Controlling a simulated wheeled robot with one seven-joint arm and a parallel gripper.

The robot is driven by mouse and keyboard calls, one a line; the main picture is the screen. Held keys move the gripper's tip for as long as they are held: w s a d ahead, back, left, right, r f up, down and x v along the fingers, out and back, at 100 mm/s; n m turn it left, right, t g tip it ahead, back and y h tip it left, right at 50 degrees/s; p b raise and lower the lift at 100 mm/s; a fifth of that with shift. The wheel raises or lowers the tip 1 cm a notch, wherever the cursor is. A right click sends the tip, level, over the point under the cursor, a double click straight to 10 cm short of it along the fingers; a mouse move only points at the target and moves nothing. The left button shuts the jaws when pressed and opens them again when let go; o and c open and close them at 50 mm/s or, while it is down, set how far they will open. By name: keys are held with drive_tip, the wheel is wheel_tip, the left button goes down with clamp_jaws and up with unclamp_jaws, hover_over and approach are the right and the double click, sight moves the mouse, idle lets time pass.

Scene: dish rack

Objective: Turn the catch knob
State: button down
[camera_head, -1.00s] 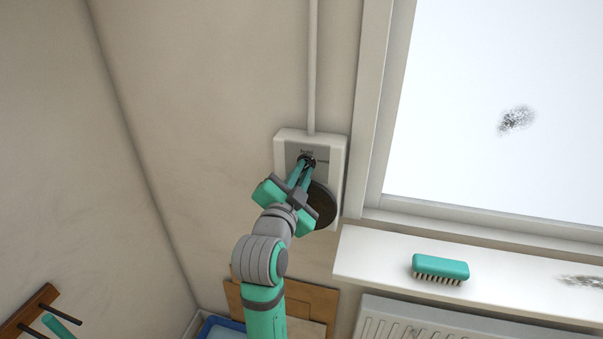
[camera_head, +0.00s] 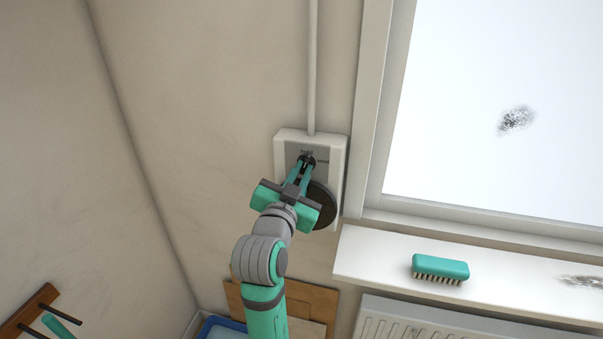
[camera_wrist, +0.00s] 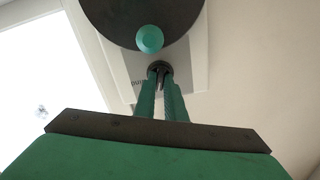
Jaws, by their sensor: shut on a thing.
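The catch knob (camera_head: 307,160) is a small dark knob on the grey plate of a white wall box (camera_head: 340,150). My gripper (camera_head: 304,166) reaches up to it from below, and its fingers are shut on the knob. In the wrist view, the knob (camera_wrist: 159,67) shows between the two green fingertips (camera_wrist: 160,76), partly hidden by them. A large dark disc (camera_head: 322,206) sits on the box below the knob, partly behind my gripper. The wrist view shows the disc (camera_wrist: 140,15) with a round teal handle (camera_wrist: 150,39).
A white pipe (camera_head: 312,65) runs up the wall from the box. A window frame (camera_head: 372,110) stands close on the right. A teal brush (camera_head: 440,268) lies on the sill (camera_head: 370,262). Wooden boards (camera_head: 315,305) and a blue-edged tray (camera_head: 220,327) are below.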

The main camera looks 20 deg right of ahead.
drive_tip(key=shift+w+a+f+n, duration=0.15)
drive_tip(key=shift+f+n, duration=0.25)
drive_tip(key=c, duration=1.9)
unclamp_jaws()
drive_tip(key=shift+o, duration=0.5)
drive_tip(key=shift+r, duration=0.25)
drive_tip(key=shift+s, duration=0.25)
drive_tip(key=shift+v, duration=0.85)
drive_tip(key=shift+v, duration=3)
drive_tip(key=shift+w, duration=0.1)
